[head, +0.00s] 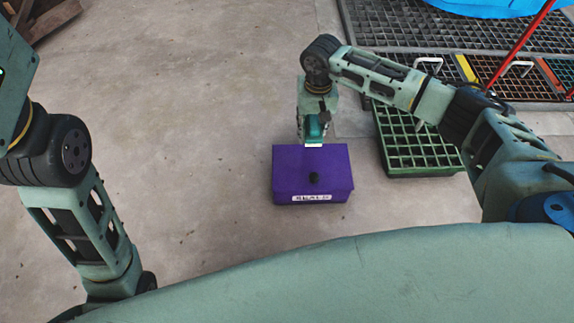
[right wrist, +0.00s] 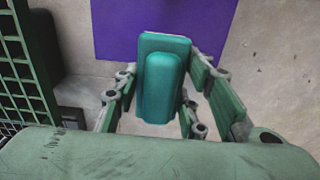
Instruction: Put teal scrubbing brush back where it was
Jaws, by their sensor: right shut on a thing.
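The teal scrubbing brush (head: 314,128) is in my right gripper (head: 314,122), near the far edge of a purple box. In the right wrist view the brush (right wrist: 163,82) sits between the two fingers of the right gripper (right wrist: 160,98), with its long raised handle towards the camera. The gripper is shut on it.
A green grid crate (head: 424,168) stands right of the purple box. Dark metal grating (head: 400,25) with a red bar (head: 520,45) lies at the back right. A brown wooden thing (head: 45,18) is at the far left. The concrete floor left of the box is clear.

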